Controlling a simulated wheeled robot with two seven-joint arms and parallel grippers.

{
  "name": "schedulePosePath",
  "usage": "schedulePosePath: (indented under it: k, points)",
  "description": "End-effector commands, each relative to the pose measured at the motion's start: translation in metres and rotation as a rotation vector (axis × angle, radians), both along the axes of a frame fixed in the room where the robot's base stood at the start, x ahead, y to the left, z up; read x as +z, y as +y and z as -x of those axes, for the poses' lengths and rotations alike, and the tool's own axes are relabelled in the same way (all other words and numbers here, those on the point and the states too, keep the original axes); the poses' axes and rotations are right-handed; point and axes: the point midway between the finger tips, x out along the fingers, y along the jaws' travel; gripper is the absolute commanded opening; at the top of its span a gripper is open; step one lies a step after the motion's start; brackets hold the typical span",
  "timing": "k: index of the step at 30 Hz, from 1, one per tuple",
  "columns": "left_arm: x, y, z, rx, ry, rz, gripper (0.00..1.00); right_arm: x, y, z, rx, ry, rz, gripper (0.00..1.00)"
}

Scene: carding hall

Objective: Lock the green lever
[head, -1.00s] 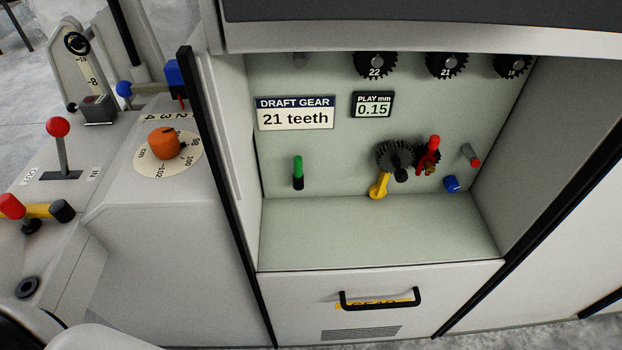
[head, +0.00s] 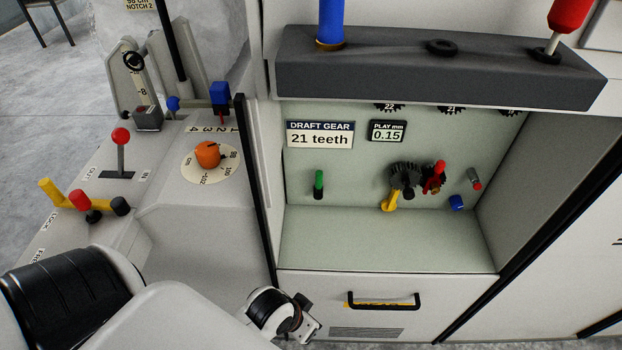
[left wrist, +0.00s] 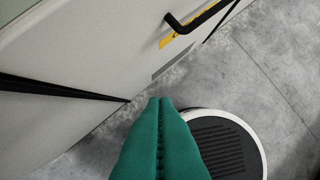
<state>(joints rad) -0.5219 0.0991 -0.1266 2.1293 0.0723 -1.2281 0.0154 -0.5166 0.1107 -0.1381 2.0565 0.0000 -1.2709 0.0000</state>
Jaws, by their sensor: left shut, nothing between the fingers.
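The green lever (head: 319,182) stands upright on the back wall of the open recess, at its lower left. It has a green grip on a dark lower part. My left gripper (left wrist: 160,101) shows in the left wrist view with its green fingers together and nothing between them. In the head view my left wrist is low in front of the cabinet, below and left of the drawer handle, well apart from the lever. The fingertips are not clear there. My right gripper is not in view.
Right of the lever are a yellow lever (head: 390,202), dark gears (head: 405,175), a red-handled lever (head: 437,176) and a blue knob (head: 456,202). A grey shelf (head: 430,75) overhangs the recess. The drawer handle (head: 384,302) protrudes below. The recess floor is clear.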

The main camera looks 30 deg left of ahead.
Motion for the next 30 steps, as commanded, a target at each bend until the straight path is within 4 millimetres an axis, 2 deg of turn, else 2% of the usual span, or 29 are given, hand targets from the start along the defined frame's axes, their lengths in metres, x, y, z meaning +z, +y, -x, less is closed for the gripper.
schedulePosePath:
  k: [1,3,5,6,8,14,20,24,26,30]
  points:
    - [0.025,-0.004,-0.004,0.007,-0.031,0.028,0.0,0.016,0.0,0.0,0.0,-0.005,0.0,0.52]
    - [0.051,-0.012,-0.012,0.019,-0.082,0.08,0.0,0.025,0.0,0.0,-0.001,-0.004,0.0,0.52]
    - [0.072,-0.02,-0.021,0.035,-0.136,0.138,0.0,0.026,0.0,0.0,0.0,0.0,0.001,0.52]
    - [0.085,-0.026,-0.028,0.05,-0.178,0.186,0.0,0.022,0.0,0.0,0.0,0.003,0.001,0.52]
    - [0.099,-0.034,-0.04,0.075,-0.239,0.257,0.0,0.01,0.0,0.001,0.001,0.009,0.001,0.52]
    - [0.13,-0.051,-0.074,0.177,-0.412,0.471,0.0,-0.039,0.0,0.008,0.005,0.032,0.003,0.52]
    - [0.157,-0.049,-0.111,0.365,-0.607,0.717,0.0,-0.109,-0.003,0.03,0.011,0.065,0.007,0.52]
    - [0.171,-0.03,-0.136,0.573,-0.763,0.901,0.0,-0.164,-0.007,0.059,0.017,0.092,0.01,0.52]
    - [0.174,-0.017,-0.144,0.675,-0.826,0.97,0.0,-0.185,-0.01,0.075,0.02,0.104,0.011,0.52]
    - [0.173,0.02,-0.153,0.932,-0.968,1.1,0.0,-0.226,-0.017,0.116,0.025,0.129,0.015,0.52]
